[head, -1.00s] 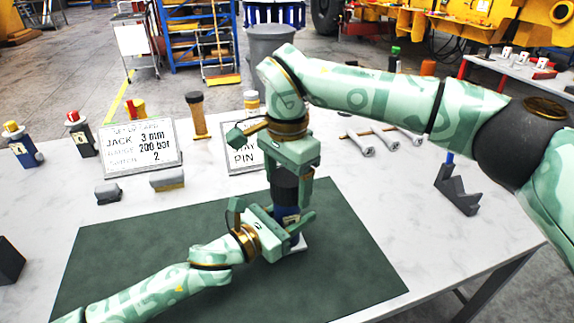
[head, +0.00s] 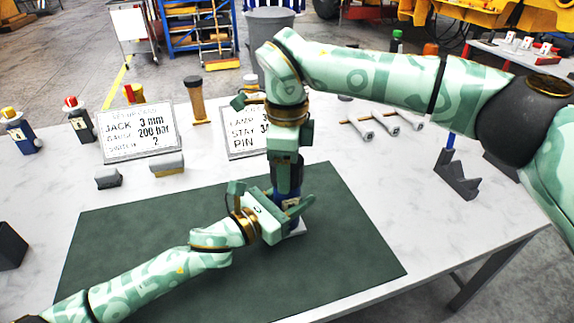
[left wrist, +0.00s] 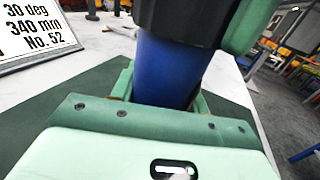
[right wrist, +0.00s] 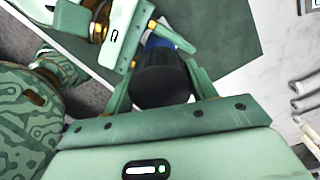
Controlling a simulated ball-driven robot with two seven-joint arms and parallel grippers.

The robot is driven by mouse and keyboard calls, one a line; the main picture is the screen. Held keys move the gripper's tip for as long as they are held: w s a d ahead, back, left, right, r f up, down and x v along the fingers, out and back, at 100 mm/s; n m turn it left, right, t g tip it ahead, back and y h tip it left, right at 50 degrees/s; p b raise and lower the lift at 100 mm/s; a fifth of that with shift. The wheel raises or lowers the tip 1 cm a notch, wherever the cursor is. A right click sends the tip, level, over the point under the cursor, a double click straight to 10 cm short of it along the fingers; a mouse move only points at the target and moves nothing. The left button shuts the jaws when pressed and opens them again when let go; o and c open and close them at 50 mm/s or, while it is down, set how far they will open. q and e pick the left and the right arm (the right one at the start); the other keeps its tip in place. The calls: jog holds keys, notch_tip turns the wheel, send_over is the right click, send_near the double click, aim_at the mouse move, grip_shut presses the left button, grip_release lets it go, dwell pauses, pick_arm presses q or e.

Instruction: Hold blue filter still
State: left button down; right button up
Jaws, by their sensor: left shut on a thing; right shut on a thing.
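The blue filter stands upright, with a blue body (left wrist: 165,72) and a black top part (right wrist: 160,82). In the head view it is mostly hidden between my two grippers. My left gripper (head: 287,212) is shut around the blue body low down, coming in from the left. My right gripper (head: 289,172) points down from above and is shut on the black top part.
Two sign cards (head: 138,131) stand behind the mat. Several pale handled tools (head: 384,124) lie at the back right, near a dark notched block (head: 456,178). The front and right of the mat are clear.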

jog(key=m, duration=0.6)
jog(key=shift+w, duration=0.1)
jog(key=m, duration=0.3)
jog(key=shift+m, duration=0.4)
jog(key=m, duration=0.5)
jog(key=shift+m, duration=0.4)
jog(key=m, duration=0.5)
jog(key=shift+m, duration=0.3)
jog(key=o, duration=1.1)
jog(key=shift+r, duration=2.25)
jog(key=shift+c, duration=0.6)
